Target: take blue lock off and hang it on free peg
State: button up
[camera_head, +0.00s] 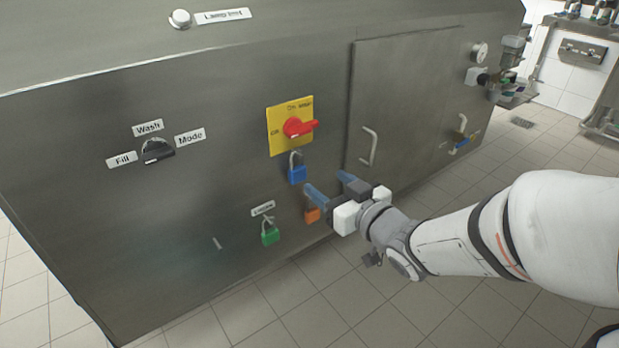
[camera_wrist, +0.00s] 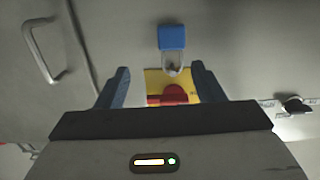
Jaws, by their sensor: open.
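The blue lock (camera_head: 297,173) hangs by its grey shackle just below the yellow plate (camera_head: 281,139) with the red rotary handle (camera_head: 299,127). In the wrist view, which is upside down, the blue lock (camera_wrist: 172,37) is above the plate, beyond and roughly between my fingers. My gripper (camera_head: 325,182) is open and empty, to the right of and slightly below the lock, apart from it. A bare peg (camera_head: 217,243) sticks out of the panel at the lower left.
A green lock (camera_head: 270,236) hangs under a label, right of the bare peg. An orange lock (camera_head: 312,214) is partly hidden by my gripper. A door handle (camera_head: 369,146) juts out to the right. The mode knob (camera_head: 156,150) is at the left.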

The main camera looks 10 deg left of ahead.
aim_at(300, 171)
jog(key=shift+y, duration=0.4)
jog(key=b+x, duration=0.1)
jog(key=x, duration=0.1)
jog(key=b+x, duration=0.1)
jog(key=x, duration=0.2)
jog(key=s+a+b+x, duration=0.1)
jog(key=x, duration=0.1)
jog(key=shift+w+a+f, duration=0.15)
jog(key=shift+a+f, duration=0.05)
jog(key=shift+f, duration=0.2)
jog(key=shift+w+a+r, duration=0.1)
jog(key=shift+w+a, duration=0.1)
jog(key=shift+c, duration=0.3)
jog(key=c, duration=1.1)
